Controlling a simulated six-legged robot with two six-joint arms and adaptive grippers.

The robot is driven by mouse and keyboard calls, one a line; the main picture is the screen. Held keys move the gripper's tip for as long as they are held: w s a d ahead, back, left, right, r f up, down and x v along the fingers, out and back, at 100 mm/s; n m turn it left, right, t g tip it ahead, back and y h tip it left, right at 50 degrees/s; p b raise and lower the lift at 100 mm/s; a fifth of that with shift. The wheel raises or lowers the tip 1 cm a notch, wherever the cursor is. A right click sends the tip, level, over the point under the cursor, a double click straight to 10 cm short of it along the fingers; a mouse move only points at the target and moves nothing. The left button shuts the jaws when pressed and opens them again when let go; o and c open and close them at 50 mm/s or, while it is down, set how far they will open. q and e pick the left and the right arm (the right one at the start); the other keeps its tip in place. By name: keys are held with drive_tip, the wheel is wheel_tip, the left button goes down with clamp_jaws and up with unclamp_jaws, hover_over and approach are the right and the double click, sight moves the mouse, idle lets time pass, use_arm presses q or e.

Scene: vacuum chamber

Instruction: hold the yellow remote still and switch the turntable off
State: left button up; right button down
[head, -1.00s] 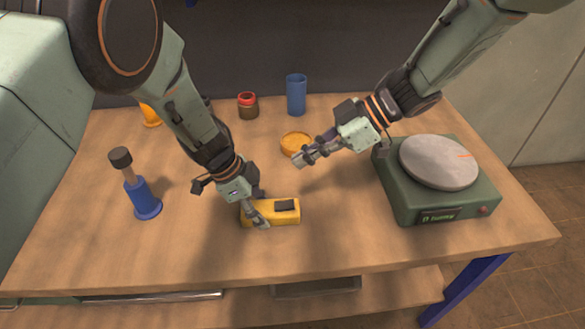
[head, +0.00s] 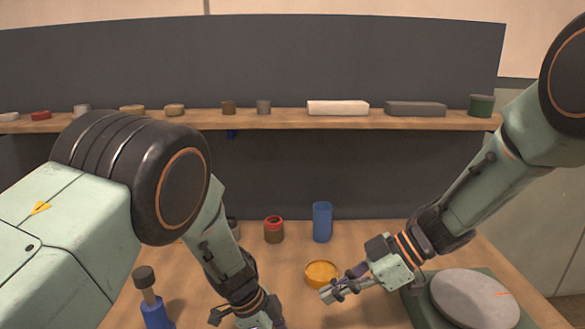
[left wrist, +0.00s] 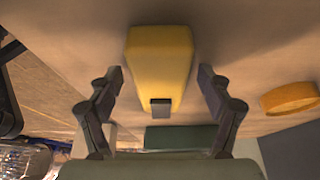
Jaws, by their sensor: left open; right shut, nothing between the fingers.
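The yellow remote (left wrist: 160,60), with a dark block on its top, lies between the spread fingers of my open left gripper (left wrist: 160,78) in the left wrist view. A gap shows on each side of it. The head view cuts off the remote and my left fingertips at its bottom edge. The turntable (head: 418,308) stands at the lower right of the head view, with a grey round platter (head: 474,299) bearing an orange mark. Its front is out of view. My right gripper (head: 328,295) is shut and empty, left of the turntable.
An orange dish (head: 321,273) lies just behind my right fingertips. A blue cup (head: 322,222) and a red-topped jar (head: 273,230) stand at the back. A blue-based, dark-headed tool (head: 154,312) stands at left. A shelf (head: 290,118) with several small items runs across the back.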

use_arm(q)
drive_tip(key=v, duration=1.2)
